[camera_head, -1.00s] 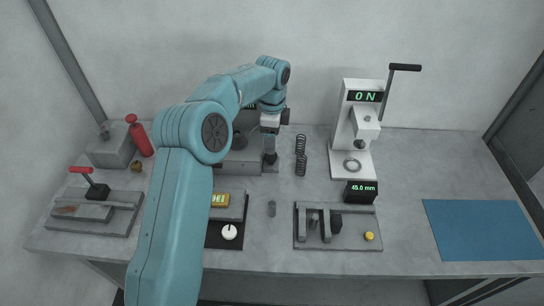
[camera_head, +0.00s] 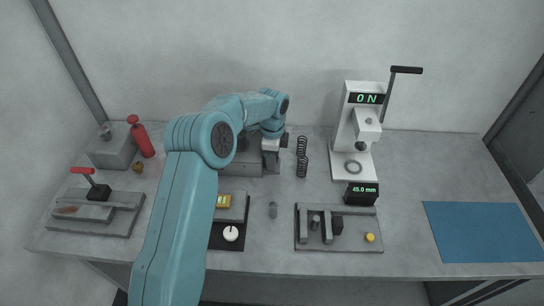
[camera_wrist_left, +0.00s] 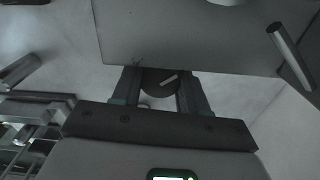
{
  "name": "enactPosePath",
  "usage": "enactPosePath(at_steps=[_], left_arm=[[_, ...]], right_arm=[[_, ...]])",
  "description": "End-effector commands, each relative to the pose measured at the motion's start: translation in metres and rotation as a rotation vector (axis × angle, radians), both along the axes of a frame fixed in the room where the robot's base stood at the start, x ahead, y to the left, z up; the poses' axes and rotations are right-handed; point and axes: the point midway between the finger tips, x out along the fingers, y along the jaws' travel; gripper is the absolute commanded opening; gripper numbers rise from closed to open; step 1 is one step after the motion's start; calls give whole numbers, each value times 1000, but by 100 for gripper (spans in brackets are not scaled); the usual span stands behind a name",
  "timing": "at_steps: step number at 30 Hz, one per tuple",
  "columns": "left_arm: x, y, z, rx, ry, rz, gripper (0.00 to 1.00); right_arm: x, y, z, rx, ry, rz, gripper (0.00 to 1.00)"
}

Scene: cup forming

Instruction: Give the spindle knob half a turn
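The spindle knob (camera_wrist_left: 158,78) shows in the left wrist view as a dark round disc with a pale line across its face. It lies between the two fingertips of my left gripper (camera_wrist_left: 158,88). The fingers stand apart, one on each side of the knob; I cannot tell whether they touch it. In the head view my left gripper (camera_head: 270,160) points down at the grey machine (camera_head: 242,164) at the back. There the knob is hidden by the gripper and arm. My right gripper is not in view.
A white press (camera_head: 352,130) with a lever reads ON. A 45.0 mm display (camera_head: 361,194) stands before it. A red bottle (camera_head: 142,140) is at the left. The blue mat (camera_head: 480,232) is clear.

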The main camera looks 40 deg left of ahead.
Motion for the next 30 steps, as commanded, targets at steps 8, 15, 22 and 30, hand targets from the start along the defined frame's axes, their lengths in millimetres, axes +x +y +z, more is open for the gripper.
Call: enactPosePath(at_steps=[8, 15, 22, 30], left_arm=[[-1, 2, -1, 3, 1, 121, 13], [-1, 2, 0, 3, 2, 373, 13], [-1, 2, 1, 3, 3, 414, 13], [-1, 2, 1, 3, 2, 412, 69]], right_arm=[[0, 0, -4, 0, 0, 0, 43], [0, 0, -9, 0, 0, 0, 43], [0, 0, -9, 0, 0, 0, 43], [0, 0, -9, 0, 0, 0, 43]])
